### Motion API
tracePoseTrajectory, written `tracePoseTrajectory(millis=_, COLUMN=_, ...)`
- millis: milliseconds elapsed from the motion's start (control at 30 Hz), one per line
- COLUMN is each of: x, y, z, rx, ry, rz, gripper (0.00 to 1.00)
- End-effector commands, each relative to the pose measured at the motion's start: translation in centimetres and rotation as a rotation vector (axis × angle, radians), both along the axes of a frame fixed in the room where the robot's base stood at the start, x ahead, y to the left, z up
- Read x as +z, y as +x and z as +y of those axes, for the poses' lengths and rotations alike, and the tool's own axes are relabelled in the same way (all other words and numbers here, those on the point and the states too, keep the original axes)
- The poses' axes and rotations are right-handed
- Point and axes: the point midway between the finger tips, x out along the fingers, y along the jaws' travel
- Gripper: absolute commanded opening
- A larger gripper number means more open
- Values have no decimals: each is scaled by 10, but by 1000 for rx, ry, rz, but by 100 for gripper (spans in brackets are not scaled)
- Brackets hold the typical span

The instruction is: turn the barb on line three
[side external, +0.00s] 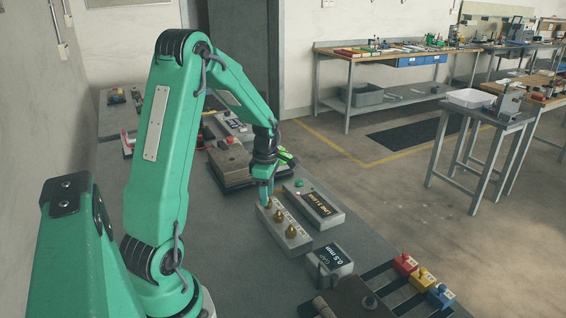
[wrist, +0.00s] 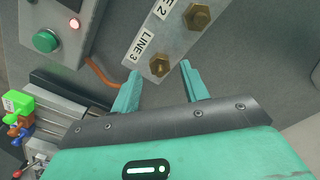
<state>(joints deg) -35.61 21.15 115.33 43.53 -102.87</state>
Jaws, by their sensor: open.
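The brass barb on line three (wrist: 160,65) stands on a pale metal block next to the label "LINE 3" (wrist: 139,46). My gripper (wrist: 160,69) is open, with one fingertip to each side of this barb in the wrist view. I cannot tell how far down the tips reach around it, and no contact shows. In the side view my gripper (side external: 266,197) is over the far end of the block (side external: 279,235) and largely hides the barb there. A second brass barb (wrist: 198,17), beside a "LINE 2" label, sits further along.
A display box (side external: 314,207) stands right beside the block, with a green button (wrist: 46,41) and a lit red lamp (wrist: 74,24). An orange tube (wrist: 98,74) runs near my left finger. A "0.5 mm" gauge (side external: 329,263) stands in front. Coloured blocks (side external: 421,279) sit on rails.

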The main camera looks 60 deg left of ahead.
Motion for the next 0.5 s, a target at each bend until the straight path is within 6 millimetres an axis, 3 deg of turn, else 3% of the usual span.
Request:
tracePoseTrajectory(millis=200, x=-17, y=0, z=0, rx=0, ry=-1, rz=1, gripper=45)
tracePoseTrajectory(millis=500, x=-20, y=0, z=0, rx=0, ry=0, rz=0, gripper=45)
